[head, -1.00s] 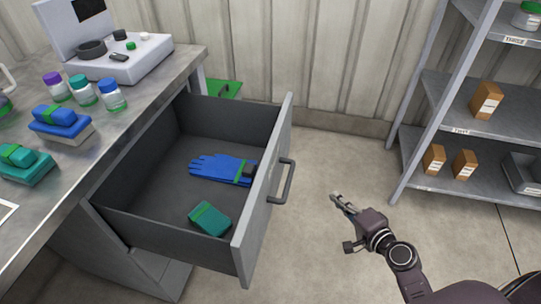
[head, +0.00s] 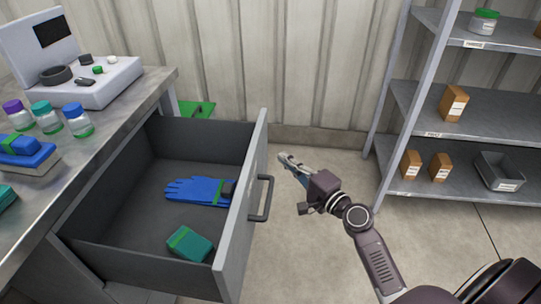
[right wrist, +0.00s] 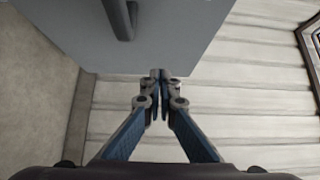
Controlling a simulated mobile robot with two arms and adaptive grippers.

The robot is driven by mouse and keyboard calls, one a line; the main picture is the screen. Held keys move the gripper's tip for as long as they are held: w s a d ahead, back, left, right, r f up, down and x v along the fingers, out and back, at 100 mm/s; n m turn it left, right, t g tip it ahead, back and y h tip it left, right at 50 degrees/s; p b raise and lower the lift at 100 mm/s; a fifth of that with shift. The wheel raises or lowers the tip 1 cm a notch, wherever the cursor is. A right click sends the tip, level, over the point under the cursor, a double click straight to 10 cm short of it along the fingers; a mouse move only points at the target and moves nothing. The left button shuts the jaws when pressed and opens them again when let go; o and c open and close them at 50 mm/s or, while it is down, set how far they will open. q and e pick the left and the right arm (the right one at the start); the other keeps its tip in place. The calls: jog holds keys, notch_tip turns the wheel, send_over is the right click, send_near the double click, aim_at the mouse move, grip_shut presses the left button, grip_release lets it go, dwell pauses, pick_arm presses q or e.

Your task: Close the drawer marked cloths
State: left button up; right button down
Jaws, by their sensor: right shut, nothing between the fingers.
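A grey drawer (head: 242,200) stands pulled out from under the steel workbench in the head view. A blue glove (head: 198,190) and a teal folded cloth (head: 188,243) with a green band lie in it. Its dark bar handle (head: 265,198) is on the outer face; no label is readable. My right gripper (head: 283,158) is shut and empty, just right of the drawer front near its far end, apart from the handle. In the right wrist view the shut fingertips (right wrist: 160,75) appear near the edge of the drawer front (right wrist: 185,40), with the handle (right wrist: 121,18) above them. My left gripper is out of view.
The workbench (head: 120,105) at left holds several capped jars, folded cloths and a device (head: 100,85). A shelf rack (head: 455,105) with boxes and a grey bin (head: 498,170) stands at right. The floor right of the drawer is clear. A corrugated wall closes the back.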

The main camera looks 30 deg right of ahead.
aim_at(262, 151)
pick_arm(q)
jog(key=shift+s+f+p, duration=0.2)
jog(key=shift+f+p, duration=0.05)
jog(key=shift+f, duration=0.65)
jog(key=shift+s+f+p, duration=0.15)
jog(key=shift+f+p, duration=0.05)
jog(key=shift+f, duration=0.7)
pick_arm(e)
jog(key=shift+w+a, duration=1.5)
jog(key=shift+a, duration=0.25)
jog(key=shift+a, duration=0.15)
